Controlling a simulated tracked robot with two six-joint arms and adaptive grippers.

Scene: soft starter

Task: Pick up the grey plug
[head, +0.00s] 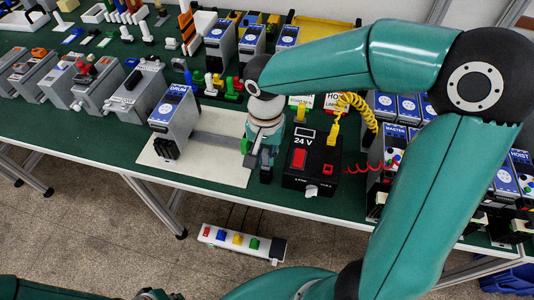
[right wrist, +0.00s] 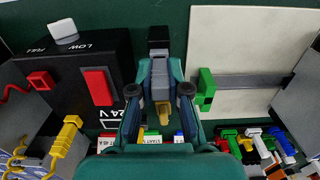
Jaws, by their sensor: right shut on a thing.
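The grey plug (right wrist: 160,78), with a black end, sits between the fingers of my right gripper (right wrist: 160,92) in the right wrist view. The fingers are shut on its sides. In the head view my right gripper (head: 262,152) points down between the pale mat and the black 24 V box, and hides most of the plug. I cannot tell whether the plug touches the table. My left gripper is not in view; only dark teal arm parts show at the bottom edge.
The black 24 V box (head: 312,160) stands close to the right of the gripper. The pale mat (head: 215,172) with a grey rail and the DRUM unit (head: 174,120) lies left. A green block (right wrist: 205,90) is near the fingers. Several units and plugs stand behind.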

